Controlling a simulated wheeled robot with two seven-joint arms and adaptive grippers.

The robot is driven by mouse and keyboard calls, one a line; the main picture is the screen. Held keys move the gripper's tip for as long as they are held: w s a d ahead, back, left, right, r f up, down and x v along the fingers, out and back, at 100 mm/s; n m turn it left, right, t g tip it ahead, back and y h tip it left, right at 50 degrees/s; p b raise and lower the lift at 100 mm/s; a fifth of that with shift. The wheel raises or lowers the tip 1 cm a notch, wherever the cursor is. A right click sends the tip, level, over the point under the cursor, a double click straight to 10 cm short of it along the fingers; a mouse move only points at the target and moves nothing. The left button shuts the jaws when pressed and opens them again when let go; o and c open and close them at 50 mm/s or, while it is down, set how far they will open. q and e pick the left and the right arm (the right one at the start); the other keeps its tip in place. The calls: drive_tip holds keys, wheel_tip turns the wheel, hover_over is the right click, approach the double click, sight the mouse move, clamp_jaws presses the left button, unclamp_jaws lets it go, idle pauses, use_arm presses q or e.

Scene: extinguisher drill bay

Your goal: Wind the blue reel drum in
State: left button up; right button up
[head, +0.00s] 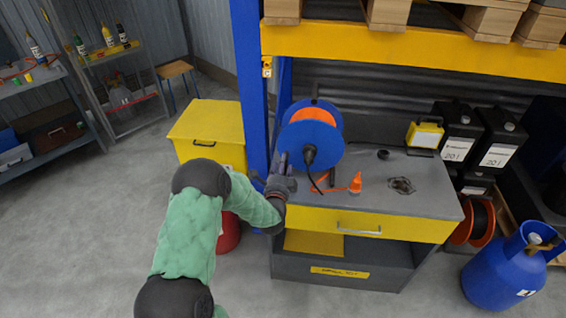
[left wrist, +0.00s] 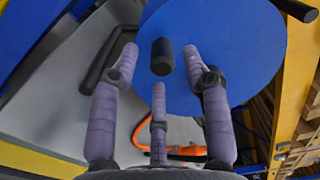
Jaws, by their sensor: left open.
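The blue reel drum (head: 318,137), with an orange winding behind its front disc, stands on the grey top of a yellow-fronted bench. The blue disc (left wrist: 222,45) fills much of the left wrist view. A black crank knob (left wrist: 162,57) sticks out from it toward my gripper. My left gripper (head: 283,168) is at the lower left of the drum in the head view. In the left wrist view the gripper (left wrist: 160,74) is open, its three fingers spread around the knob without visibly closing on it. The right gripper is not in view.
The bench top (head: 420,193) carries an orange piece (head: 354,184) right of the drum and a dark patch (head: 401,185). A blue upright post (head: 250,80) stands just left. Black canisters (head: 460,130) stand at right, with a blue gas cylinder (head: 503,272) below. Open floor lies left.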

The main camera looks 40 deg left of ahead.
use_arm(q)
drive_tip(key=v, duration=0.9)
drive_tip(key=shift+s, duration=0.2)
drive_tip(key=shift+w+d, duration=0.1)
